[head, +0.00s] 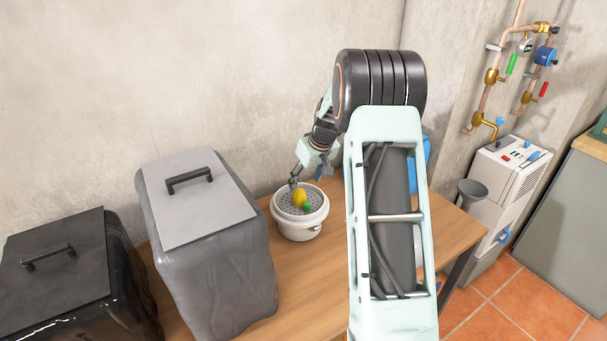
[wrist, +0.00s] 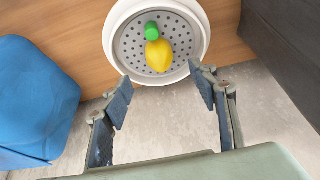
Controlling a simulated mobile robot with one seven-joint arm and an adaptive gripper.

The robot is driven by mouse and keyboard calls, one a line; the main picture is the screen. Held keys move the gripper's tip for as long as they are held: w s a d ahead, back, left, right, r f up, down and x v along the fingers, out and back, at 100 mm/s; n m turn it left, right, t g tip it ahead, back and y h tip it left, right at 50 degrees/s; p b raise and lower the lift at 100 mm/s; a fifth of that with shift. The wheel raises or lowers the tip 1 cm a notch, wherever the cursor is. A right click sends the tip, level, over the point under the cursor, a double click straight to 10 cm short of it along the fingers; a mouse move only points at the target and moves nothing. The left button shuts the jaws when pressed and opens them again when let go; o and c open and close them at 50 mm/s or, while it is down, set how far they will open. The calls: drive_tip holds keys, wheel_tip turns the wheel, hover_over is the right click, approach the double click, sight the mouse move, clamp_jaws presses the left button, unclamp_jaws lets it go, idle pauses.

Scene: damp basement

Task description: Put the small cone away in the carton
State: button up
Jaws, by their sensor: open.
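My gripper (wrist: 162,95) is open and empty, its fingers spread on the wall side of a white round pot (wrist: 117,18). In the head view my gripper (head: 296,179) hangs just above the back of this pot (head: 298,230). A yellow rounded thing with a blunt tip (wrist: 159,57) lies on the pot's perforated grey insert. It touches or nearly touches a small green cylinder (wrist: 152,30). Nothing in view is clearly a small cone; I cannot tell whether the yellow thing is meant. I see no clear cardboard carton.
A grey lidded bin (head: 225,270) and a black lidded bin (head: 65,265) stand left of the pot. A blue container (wrist: 35,95) stands at its other side, mostly hidden by my arm in the head view. A grey funnel (head: 472,190) is by a white machine (head: 500,185).

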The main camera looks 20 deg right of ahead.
sight(300, 190)
drive_tip(key=p+x, duration=0.1)
drive_tip(key=x, duration=0.8)
drive_tip(key=shift+s, duration=0.1)
drive_tip(key=shift+c, duration=0.6)
drive_tip(key=c, duration=1.1)
drive_tip(key=shift+r+p, duration=0.7)
drive_tip(key=shift+r, duration=1.6)
drive_tip(key=s+d+r+b, duration=0.1)
drive_tip(key=s+r+b, duration=0.1)
drive_tip(key=s, duration=0.6)
drive_tip(key=s+d+r+b, duration=0.2)
drive_tip(key=s+b, duration=0.1)
drive_tip(key=s, duration=0.4)
drive_tip(key=shift+s+b, duration=0.35)
